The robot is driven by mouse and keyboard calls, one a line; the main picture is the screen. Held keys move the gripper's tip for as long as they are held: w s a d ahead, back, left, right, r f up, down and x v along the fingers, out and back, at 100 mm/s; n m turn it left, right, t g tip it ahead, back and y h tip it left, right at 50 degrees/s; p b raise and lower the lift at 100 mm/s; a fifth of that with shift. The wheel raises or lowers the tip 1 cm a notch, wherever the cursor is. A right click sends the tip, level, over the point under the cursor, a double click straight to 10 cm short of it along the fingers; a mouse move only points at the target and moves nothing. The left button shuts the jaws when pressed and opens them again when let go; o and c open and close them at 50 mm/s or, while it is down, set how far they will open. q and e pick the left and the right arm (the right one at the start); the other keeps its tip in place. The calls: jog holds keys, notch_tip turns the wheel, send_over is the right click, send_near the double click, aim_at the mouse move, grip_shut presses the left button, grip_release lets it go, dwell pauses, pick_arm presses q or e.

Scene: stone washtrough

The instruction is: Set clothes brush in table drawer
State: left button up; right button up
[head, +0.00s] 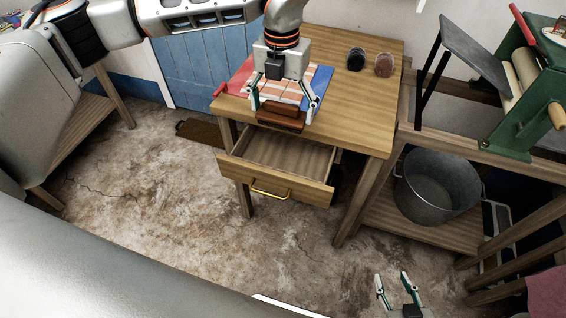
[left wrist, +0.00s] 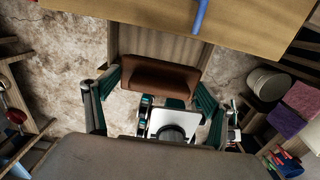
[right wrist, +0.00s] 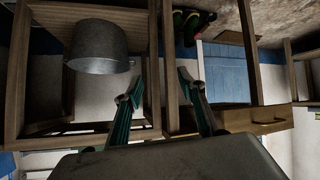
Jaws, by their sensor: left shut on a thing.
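The clothes brush (head: 281,117) is a brown block with a darker upper part. My left gripper (head: 283,104) is shut on it and holds it at the table's front edge, over the back of the drawer. In the left wrist view the brush (left wrist: 160,78) spans between the fingers. The table drawer (head: 276,190) is pulled out, with a brass handle on its front, and its visible inside is empty. The wooden table (head: 350,115) stands behind it. My right gripper (head: 394,290) is open and empty, low at the bottom right, away from the table.
A striped cloth (head: 241,76) lies under my left gripper on the table. Two small round items, one dark (head: 356,59) and one brown (head: 384,65), stand at the back right. A metal bucket (head: 437,186) sits on the right shelf. A green mangle (head: 525,85) stands above.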

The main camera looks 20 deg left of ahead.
pick_arm(q)
notch_tip(320, 180, down, 14)
jog(key=shift+w+f+b, duration=0.1)
jog(key=shift+f+b, duration=0.15)
jog(key=shift+b, duration=0.45)
notch_tip(320, 180, down, 4)
jog(key=shift+f+b, duration=0.1)
jog(key=shift+b, duration=0.2)
jog(key=o, duration=1)
jog(key=shift+f, duration=0.1)
